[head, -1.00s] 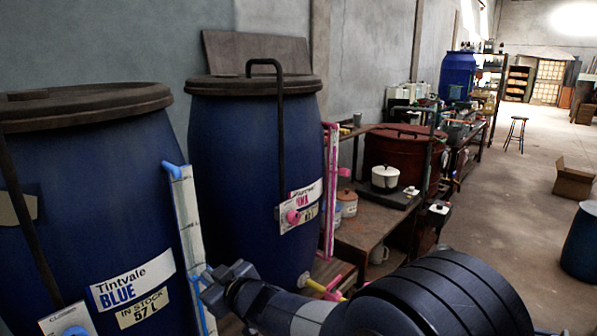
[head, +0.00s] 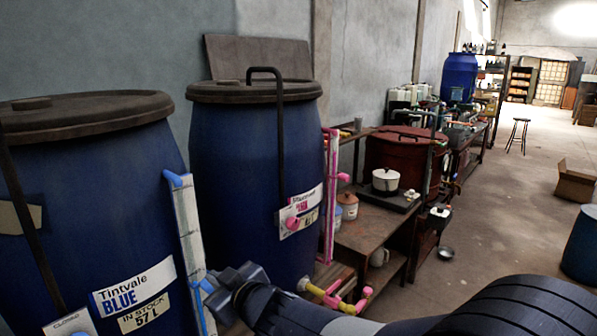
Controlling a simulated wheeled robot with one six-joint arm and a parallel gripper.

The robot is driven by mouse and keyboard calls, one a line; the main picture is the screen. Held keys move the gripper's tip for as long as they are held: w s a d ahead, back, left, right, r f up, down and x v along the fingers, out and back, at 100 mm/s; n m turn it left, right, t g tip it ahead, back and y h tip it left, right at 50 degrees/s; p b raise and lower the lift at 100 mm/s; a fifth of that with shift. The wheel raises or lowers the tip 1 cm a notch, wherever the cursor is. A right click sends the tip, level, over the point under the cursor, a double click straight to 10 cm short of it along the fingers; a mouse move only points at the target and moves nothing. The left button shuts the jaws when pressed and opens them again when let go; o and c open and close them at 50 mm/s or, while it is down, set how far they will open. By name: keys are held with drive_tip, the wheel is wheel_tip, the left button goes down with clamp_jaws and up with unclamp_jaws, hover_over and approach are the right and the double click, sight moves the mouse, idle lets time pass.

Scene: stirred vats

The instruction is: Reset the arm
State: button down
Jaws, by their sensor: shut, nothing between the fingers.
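My arm reaches in from the lower right of the head view. My gripper (head: 216,290) is at its end, low in front of the gap between two blue vats, shut and empty. The near vat (head: 90,215) carries a label reading "Tintvale BLUE, in stock 57 L" (head: 133,293). The second vat (head: 245,180) stands behind my gripper to the right, with a label and a pink knob. A white gauge strip with blue pipe (head: 190,230) runs beside the near vat, close to my gripper; I cannot tell whether they touch.
A pink pipe (head: 330,200) stands beside the second vat, with pink and yellow fittings (head: 345,297) low down. A wooden bench (head: 365,238) holds a white pot (head: 386,180). A blue drum (head: 582,248) and a cardboard box (head: 575,182) stand at right. The floor between is clear.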

drive_tip(key=v, duration=0.4)
drive_tip(key=w+a+f+b, duration=0.1)
drive_tip(key=w+f, duration=0.1)
drive_tip(key=w+a+f+b, duration=0.1)
drive_tip(key=w+a+f, duration=0.1)
drive_tip(key=w+a+f+b, duration=0.1)
drive_tip(key=w+a+f, duration=0.1)
drive_tip(key=w, duration=0.1)
drive_tip(key=shift+a+f, duration=0.25)
drive_tip(key=shift+f, duration=0.05)
wheel_tip(320, 180, up, 14)
drive_tip(key=p, duration=1)
drive_tip(key=p+v, duration=0.1)
drive_tip(key=v, duration=0.8)
drive_tip(key=shift+s+r, duration=0.4)
drive_tip(key=shift+s, duration=0.2)
drive_tip(key=shift+a, duration=0.15)
drive_tip(key=shift+r, duration=0.1)
